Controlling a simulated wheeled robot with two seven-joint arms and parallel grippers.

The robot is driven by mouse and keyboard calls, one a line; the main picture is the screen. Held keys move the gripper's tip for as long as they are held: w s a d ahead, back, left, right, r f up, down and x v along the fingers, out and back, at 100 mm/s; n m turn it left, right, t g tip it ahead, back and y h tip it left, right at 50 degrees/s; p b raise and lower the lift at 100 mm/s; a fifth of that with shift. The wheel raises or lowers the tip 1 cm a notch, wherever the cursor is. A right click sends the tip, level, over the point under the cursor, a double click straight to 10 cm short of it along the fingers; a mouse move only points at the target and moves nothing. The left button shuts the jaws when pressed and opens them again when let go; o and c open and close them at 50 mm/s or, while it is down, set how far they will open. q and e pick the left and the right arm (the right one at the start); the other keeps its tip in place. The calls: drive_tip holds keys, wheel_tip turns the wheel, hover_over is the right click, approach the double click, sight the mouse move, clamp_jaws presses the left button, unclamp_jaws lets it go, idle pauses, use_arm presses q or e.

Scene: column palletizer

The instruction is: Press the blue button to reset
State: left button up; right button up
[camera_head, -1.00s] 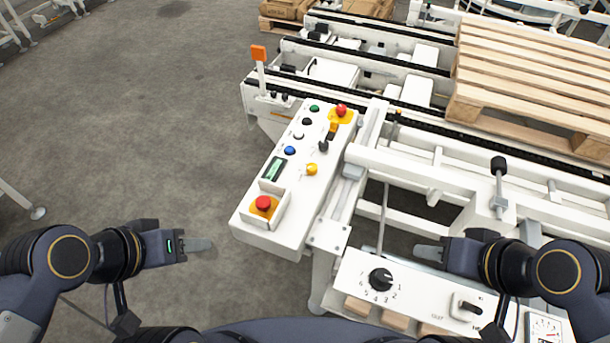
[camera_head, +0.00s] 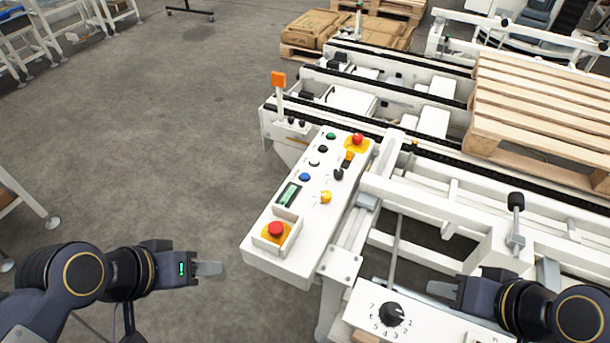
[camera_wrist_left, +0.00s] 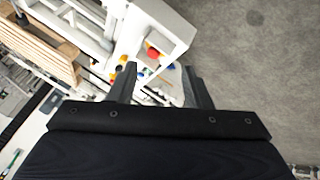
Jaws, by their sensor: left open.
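The blue button (camera_head: 304,177) is on the white control panel (camera_head: 262,244), in the left column of controls between a white button (camera_head: 314,163) and a small green display (camera_head: 289,195). My left gripper (camera_head: 209,268) is to the left of the panel's near end, apart from it, and empty. In the left wrist view its two fingers (camera_wrist_left: 160,88) are spread, with the panel beyond them. My right gripper (camera_head: 441,289) is over the lower panel with the black dial, right of the control panel. Its fingers appear as one pale shape, so its opening is unclear.
A red emergency button (camera_head: 276,229) in a raised box stands at the panel's near end. Another red button (camera_head: 357,139) is at the far end. A yellow knob (camera_head: 326,197) is right of the blue button. A wooden pallet (camera_head: 540,110) lies on the conveyor. Floor left of the panel is clear.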

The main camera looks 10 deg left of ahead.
use_arm(q)
clamp_jaws()
idle(1.8)
